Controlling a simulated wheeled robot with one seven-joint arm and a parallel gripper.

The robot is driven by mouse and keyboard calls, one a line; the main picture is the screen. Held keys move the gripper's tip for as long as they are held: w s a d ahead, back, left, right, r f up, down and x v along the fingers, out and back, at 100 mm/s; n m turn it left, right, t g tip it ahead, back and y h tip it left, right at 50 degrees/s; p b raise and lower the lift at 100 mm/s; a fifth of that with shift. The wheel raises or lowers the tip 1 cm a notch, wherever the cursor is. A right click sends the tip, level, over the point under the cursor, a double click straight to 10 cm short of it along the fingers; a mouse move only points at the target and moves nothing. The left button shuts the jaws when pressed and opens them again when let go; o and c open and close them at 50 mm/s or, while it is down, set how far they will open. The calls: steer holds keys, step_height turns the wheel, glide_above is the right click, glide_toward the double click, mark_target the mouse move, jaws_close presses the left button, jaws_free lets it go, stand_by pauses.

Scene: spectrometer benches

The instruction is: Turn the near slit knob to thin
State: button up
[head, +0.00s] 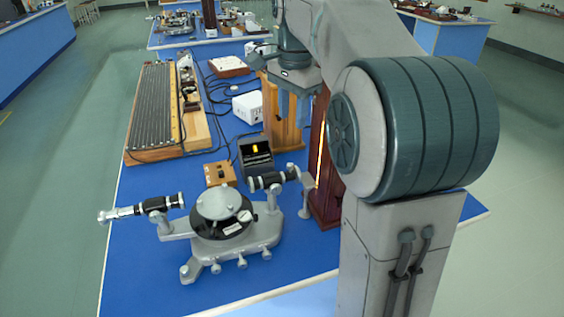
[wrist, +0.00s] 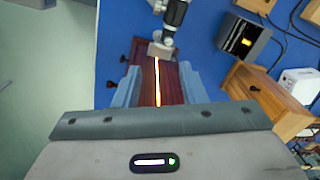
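The near spectrometer (head: 222,240) stands on the blue bench with its grey base and round table. Its collimator tube (head: 268,181) points right toward a dark red lamp housing (head: 320,208) with a glowing vertical slit. A grey end piece (head: 293,172) sits on the tube's right end; I cannot make out a separate slit knob on it. In the wrist view the end piece (wrist: 161,50) is beyond my fingertips, beside the lamp housing (wrist: 172,88). My gripper (head: 292,108) is open, with blue fingers (wrist: 158,88) on either side of the housing in picture, apparently empty.
A dark box with a yellow lit bar (head: 255,157) and a small wooden box (head: 220,173) stand behind the spectrometer. A wooden cabinet (head: 283,122), a white box (head: 248,107) and cables lie further back. The bench's front left is bare.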

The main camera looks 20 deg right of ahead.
steer(key=w+f+m+b, duration=0.1)
steer(key=w+m, duration=0.1)
steer(key=w, duration=0.1)
steer(key=b, duration=0.2)
glide_toward(290, 164)
step_height(290, 164, down, 8)
steer(key=shift+f, duration=0.1)
steer(key=shift+c, duration=0.4)
jaws_close()
